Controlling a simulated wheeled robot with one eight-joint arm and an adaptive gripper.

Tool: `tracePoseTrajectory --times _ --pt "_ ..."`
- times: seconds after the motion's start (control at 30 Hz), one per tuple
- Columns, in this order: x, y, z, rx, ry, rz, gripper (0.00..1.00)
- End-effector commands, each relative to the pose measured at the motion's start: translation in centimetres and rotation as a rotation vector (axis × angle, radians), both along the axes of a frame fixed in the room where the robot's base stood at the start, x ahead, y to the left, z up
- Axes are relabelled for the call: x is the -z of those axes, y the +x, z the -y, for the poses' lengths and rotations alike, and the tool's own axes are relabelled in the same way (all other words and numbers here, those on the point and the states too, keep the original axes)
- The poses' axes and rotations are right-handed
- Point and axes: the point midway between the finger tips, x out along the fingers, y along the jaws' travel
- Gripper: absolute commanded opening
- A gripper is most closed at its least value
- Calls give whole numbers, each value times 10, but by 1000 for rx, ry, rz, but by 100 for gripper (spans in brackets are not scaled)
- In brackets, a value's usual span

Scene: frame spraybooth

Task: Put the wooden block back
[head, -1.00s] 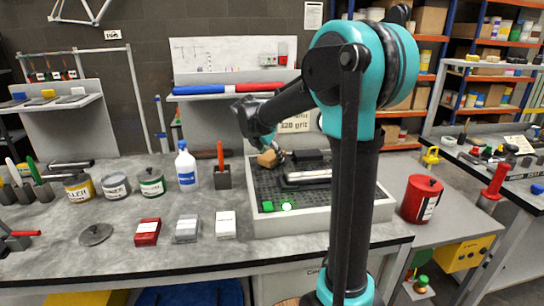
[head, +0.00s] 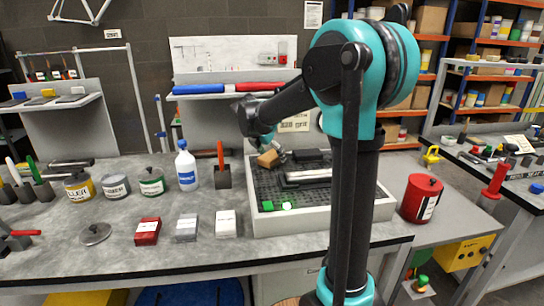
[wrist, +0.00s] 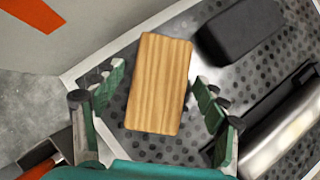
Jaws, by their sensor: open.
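The wooden block (head: 268,159) is at the back left of the grey tray (head: 330,224) with a perforated dark floor. In the wrist view the wooden block (wrist: 159,84) lies between the two fingers of my gripper (wrist: 161,105), over the perforated floor. My gripper is open, with a gap between each green finger and the block. In the head view my gripper (head: 279,151) is small and partly hidden by my arm, close to the block.
A black block (wrist: 240,30) and a metal bar-like tool (wrist: 285,125) lie right of the wooden block. A dark holder with an orange-handled tool (head: 222,177) stands left of the tray. Green pieces (head: 268,206) lie at the tray's front. A red can (head: 422,198) stands right.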

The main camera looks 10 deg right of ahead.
Motion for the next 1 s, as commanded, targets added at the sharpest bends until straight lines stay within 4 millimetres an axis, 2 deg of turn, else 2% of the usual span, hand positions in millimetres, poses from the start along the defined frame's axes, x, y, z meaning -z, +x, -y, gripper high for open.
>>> tracePoseTrajectory --times 0.53,0.7,1.0 --pt "-83 -38 -38 -2 -1 1 73" --pt "-95 -43 -44 -1 0 0 73" --pt "-98 -45 -45 0 0 0 73"
